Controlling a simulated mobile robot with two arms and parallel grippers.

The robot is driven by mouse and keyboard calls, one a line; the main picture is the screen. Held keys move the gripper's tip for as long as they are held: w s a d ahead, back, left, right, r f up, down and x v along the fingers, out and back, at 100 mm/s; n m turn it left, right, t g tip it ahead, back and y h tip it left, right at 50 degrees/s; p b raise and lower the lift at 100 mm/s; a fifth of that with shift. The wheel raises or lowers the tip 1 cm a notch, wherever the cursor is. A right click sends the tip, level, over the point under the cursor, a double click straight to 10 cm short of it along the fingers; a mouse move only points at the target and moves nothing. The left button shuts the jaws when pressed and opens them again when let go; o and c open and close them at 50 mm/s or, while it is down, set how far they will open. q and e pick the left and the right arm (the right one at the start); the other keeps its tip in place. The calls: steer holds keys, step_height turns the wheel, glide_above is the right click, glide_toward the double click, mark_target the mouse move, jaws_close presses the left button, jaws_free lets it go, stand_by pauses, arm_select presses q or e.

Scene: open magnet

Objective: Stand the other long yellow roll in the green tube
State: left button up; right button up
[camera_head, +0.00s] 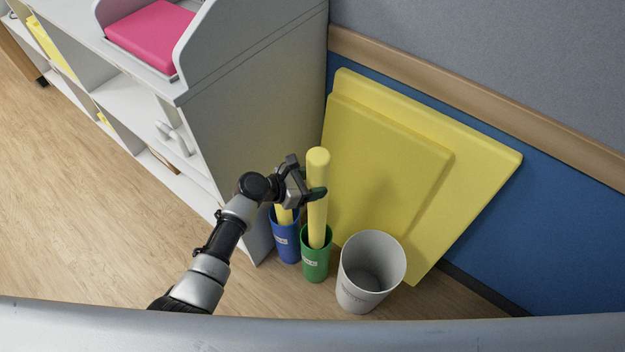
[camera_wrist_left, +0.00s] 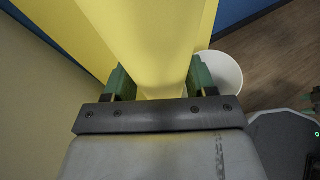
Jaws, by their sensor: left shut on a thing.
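A long yellow roll (camera_head: 318,195) stands nearly upright, its lower end inside the green tube (camera_head: 316,264). My left gripper (camera_head: 315,194) is shut on this roll at its upper half. The left wrist view shows the roll (camera_wrist_left: 150,45) between the two green fingertips (camera_wrist_left: 155,85). Another yellow roll (camera_head: 284,216) stands in the blue tube (camera_head: 286,243) just left of the green one, partly hidden by my gripper. Whether the held roll touches the tube's bottom is hidden.
An empty white bin (camera_head: 354,292) stands right of the green tube and shows in the left wrist view (camera_wrist_left: 222,72). Yellow mats (camera_head: 385,165) lean on the blue wall behind. A grey cabinet (camera_head: 250,110) stands close on the left. The wooden floor at left is clear.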

mark_target(313, 208)
arm_select(q)
steer(key=shift+f+b, duration=3.85)
steer(key=shift+f, duration=1.4)
arm_select(e)
steer(key=shift+f, duration=4.05)
arm_select(q)
steer(key=shift+f, duration=0.2)
steer(key=shift+f+b, duration=0.9)
steer(key=shift+f, duration=0.05)
steer(key=shift+f+b, duration=0.55)
steer(key=shift+f, duration=0.2)
steer(key=shift+f+b, duration=0.4)
steer(key=shift+f, duration=0.1)
arm_select(e)
steer(key=w+a+r, duration=0.2)
steer(key=w+r, duration=0.2)
steer(key=w, duration=0.7)
steer(key=shift+w+a+r+t, duration=0.15)
steer(key=shift+a+t, duration=0.05)
steer(key=shift+t, duration=0.2)
